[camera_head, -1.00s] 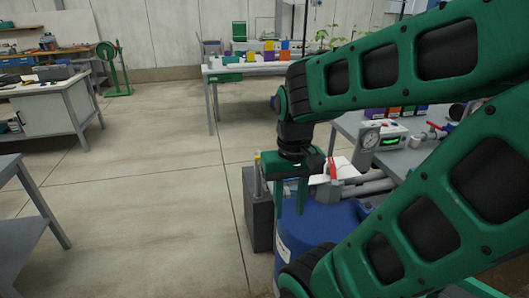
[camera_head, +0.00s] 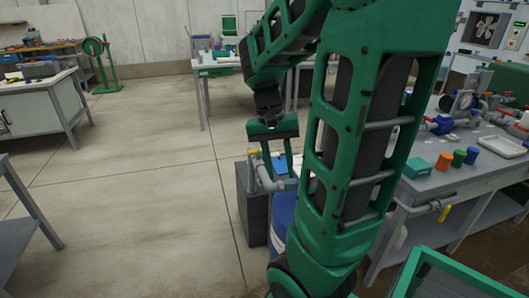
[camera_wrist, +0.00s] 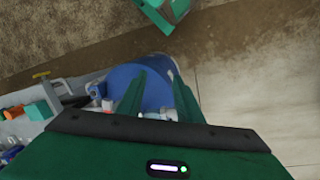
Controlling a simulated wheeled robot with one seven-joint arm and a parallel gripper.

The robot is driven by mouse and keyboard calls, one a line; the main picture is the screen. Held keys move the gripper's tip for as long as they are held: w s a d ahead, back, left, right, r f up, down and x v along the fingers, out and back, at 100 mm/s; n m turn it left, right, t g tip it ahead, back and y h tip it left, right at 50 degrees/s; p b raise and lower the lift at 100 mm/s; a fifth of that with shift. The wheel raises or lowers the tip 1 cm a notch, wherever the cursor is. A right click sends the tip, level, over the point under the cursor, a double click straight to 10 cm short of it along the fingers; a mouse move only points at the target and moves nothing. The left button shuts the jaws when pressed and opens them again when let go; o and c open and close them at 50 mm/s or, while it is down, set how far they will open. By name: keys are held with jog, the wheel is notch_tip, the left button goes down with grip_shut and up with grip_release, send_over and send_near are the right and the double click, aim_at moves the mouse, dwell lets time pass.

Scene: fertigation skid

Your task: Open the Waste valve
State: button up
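No readable Waste label shows, so I cannot tell which valve is the Waste valve. A valve with a yellow handle (camera_head: 253,152) stands on a grey pipe just left of my gripper in the head view. Another yellow handle (camera_head: 445,213) hangs on a pipe at the bench's front edge. It may be the yellow handle (camera_wrist: 41,74) at the left of the wrist view. My gripper (camera_head: 278,174) points down above the blue drum (camera_head: 283,218), fingers apart and seemingly empty. The drum (camera_wrist: 157,72) lies behind the fingers in the wrist view. My arm hides the middle of the skid.
The grey bench (camera_head: 440,186) at right carries a gauge (camera_head: 464,101), red-handled valves, a white tray (camera_head: 502,146) and orange, green and blue pieces. A dark box (camera_head: 253,208) stands beside the drum.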

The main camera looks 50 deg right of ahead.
jog(key=w+d+f+m+g+h, duration=0.1)
jog(key=w+d+f+m+g, duration=0.15)
jog(key=w+d, duration=0.25)
jog(key=w+d+f+m+g+h, duration=0.1)
jog(key=w+d+m, duration=0.2)
jog(key=w+d, duration=0.25)
jog(key=m+g+h, duration=0.4)
jog(key=m+h, duration=0.4)
jog(key=h, duration=0.4)
send_near(258, 153)
jog(key=r, duration=0.2)
jog(key=x, duration=0.4)
jog(key=f+x, duration=0.1)
jog(key=x, duration=0.4)
jog(key=w+x, duration=0.1)
jog(key=x, duration=0.4)
jog(key=shift+s+d+f, duration=0.1)
jog(key=shift+d+f, duration=0.2)
jog(key=shift+d, duration=0.1)
jog(key=shift+c, duration=0.4)
